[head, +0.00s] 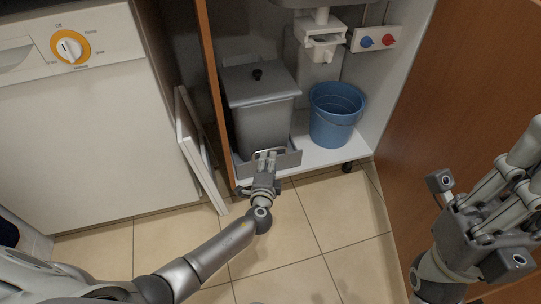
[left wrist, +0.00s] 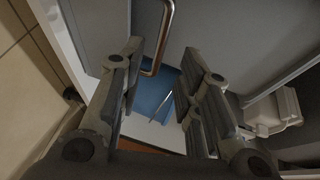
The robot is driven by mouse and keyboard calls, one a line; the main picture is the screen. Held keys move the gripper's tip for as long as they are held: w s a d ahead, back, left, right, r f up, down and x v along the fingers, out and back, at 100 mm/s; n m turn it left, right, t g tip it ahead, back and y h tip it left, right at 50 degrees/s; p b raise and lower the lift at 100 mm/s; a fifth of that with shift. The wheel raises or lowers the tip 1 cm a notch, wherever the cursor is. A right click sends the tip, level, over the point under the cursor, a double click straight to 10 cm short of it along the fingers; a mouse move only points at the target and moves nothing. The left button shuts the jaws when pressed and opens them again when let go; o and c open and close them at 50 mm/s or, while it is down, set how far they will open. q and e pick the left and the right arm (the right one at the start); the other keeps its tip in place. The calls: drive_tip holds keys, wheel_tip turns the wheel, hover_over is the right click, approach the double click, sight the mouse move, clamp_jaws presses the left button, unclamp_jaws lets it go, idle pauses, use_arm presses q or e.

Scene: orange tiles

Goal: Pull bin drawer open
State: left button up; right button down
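The grey bin (head: 262,122) with a black-knobbed lid stands inside the open cabinet on a low pull-out drawer with a grey front (head: 288,160). My left gripper (head: 265,160) is at that drawer front, low in the cabinet opening. In the left wrist view its two fingers (left wrist: 163,58) are apart. A bent metal handle (left wrist: 166,32) shows between the fingertips there, and I see no finger closed on it. Whether a finger touches it I cannot tell. My right gripper (head: 488,170) is open and empty at the right, in front of the wooden door.
A blue bucket (head: 335,118) stands on the white cabinet floor (head: 318,153) right of the bin. An open wooden door (head: 455,95) is at the right. A white panel (head: 198,150) stands at the left, beside a white washing machine (head: 85,130). The tiled floor (head: 300,235) in front is clear.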

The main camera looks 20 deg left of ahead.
use_arm(q)
drive_tip(key=b+x, duration=0.2)
drive_tip(key=x, duration=0.4)
drive_tip(key=shift+f, duration=0.1)
drive_tip(key=shift+c, duration=0.4)
clamp_jaws()
